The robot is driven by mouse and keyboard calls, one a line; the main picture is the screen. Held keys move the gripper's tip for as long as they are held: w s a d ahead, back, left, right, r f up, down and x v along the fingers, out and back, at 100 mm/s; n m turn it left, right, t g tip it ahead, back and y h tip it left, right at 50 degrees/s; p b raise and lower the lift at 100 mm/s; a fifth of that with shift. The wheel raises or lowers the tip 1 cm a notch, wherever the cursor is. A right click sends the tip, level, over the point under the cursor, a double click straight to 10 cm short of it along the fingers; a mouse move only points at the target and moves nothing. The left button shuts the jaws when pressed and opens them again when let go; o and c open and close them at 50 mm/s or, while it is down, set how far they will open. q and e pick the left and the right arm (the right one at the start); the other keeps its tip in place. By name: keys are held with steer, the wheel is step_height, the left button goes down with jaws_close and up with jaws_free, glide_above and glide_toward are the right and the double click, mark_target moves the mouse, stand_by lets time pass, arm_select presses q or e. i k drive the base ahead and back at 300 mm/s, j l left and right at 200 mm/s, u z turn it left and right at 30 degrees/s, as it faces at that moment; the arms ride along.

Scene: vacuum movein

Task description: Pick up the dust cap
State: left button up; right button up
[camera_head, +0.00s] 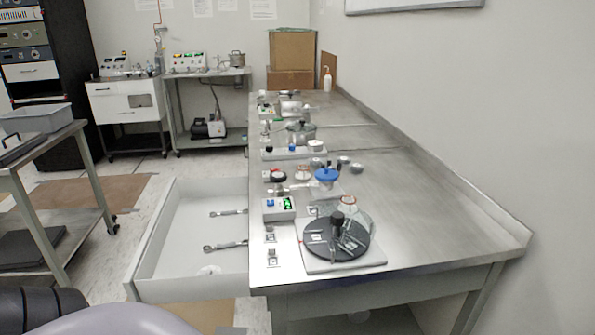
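A long steel workbench (430,215) runs away from me along the right wall, with several small parts on it. I cannot tell for certain which part is the dust cap. A blue round cap-like piece (327,175) sits on the bench near the middle. Neither of my grippers shows in the head view.
A dark round plate (318,253) with glassy pieces and an upright black-capped part stands at the bench's near end. Two wrenches lie in the drawer. The bench's right side is clear. A cart (50,215) stands left.

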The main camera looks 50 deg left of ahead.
mark_target(326, 174)
steer(key=l+u, duration=0.1)
steer(key=u, duration=0.35)
steer(key=i+l+u, duration=0.1)
steer(key=u, duration=0.35)
steer(key=l+u, duration=0.25)
steer(key=u, duration=0.2)
steer(key=l+u, duration=0.15)
steer(key=u, duration=0.3)
steer(key=l+u, duration=0.2)
steer(key=u, duration=0.25)
